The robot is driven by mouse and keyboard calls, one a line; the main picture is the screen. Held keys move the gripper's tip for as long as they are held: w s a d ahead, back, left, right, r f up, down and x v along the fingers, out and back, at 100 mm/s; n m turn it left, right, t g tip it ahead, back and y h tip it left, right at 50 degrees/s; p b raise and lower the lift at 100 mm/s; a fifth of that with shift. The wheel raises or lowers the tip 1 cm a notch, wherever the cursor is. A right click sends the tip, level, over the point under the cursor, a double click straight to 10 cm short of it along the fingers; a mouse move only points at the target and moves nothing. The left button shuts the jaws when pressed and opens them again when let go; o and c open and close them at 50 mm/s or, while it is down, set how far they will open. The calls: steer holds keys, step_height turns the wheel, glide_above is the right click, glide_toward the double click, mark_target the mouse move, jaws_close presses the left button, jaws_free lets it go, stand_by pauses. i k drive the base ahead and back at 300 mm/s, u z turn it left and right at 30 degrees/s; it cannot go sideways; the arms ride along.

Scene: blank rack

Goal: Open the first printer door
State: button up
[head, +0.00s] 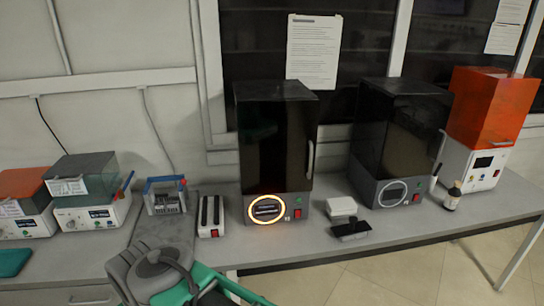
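A printer with a tall dark glossy cover (275,140) stands mid-bench, with a glowing orange ring (267,208) on its grey base. Its front door (262,150) looks shut, with a pale vertical handle (311,158) at the right edge. A second dark printer (400,140) stands to its right with an unlit-looking pale ring; its door also looks shut, with a handle (439,148) at its right. The label on each base is too small to read, so I cannot tell which one is called first. My grey and green arm shows at the bottom left; my gripper's fingertips do not show.
The grey bench (330,243) holds an orange-covered machine (490,110) at right, a brown bottle (453,196), a white box (341,207), a black tray (351,230), a white slotted block (211,216), a blue-and-red-handled rack (166,197), and small machines at left. The floor in front is clear.

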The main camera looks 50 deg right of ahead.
mark_target(277, 154)
steer(key=z, duration=0.4)
steer(key=i, duration=0.9)
steer(key=z, duration=0.65)
